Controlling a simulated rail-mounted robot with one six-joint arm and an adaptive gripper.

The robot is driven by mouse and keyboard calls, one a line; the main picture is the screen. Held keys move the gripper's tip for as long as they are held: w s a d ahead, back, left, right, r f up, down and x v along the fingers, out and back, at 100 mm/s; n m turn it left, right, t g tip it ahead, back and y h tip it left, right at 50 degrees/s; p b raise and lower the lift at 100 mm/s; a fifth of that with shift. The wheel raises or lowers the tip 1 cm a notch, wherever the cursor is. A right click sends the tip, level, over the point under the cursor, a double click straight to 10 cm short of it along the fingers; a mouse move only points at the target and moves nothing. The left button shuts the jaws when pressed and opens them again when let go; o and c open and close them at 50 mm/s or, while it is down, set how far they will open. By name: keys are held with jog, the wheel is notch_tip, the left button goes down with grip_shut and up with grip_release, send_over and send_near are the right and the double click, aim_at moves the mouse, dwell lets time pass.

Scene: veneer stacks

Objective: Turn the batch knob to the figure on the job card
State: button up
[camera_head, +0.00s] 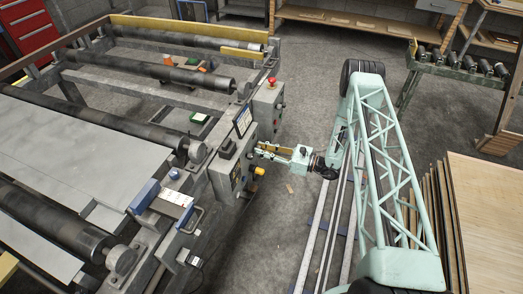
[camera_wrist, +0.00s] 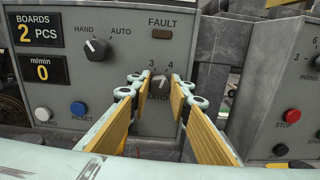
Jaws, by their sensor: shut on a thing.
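The batch knob (camera_wrist: 160,82) is a small dark knob on the grey control panel (camera_wrist: 210,45) in the wrist view. The figures 3 and 4 show above it, and its label below is partly hidden. Its pale pointer mark looks turned upward, but I cannot tell exactly at which figure. My gripper (camera_wrist: 161,88) has its two yellow-padded fingers either side of the knob, shut on it. In the head view my gripper (camera_head: 264,151) reaches left to the panel face. I cannot make out a job card with a readable figure in either view.
A hand/auto switch (camera_wrist: 96,49), a display reading 2 PCS (camera_wrist: 37,31) and a blue reset button (camera_wrist: 78,108) are left of the knob. A second panel with a red stop button (camera_wrist: 292,116) stands right. Veneer sheets (camera_head: 490,190) are stacked at right in the head view.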

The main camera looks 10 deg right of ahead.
jog(key=shift+s+n+b, duration=0.1)
jog(key=shift+n+b, duration=1.25)
jog(key=shift+n, duration=2.85)
jog(key=o, duration=0.9)
jog(key=shift+v, duration=5.95)
jog(key=shift+s+a+r, duration=0.1)
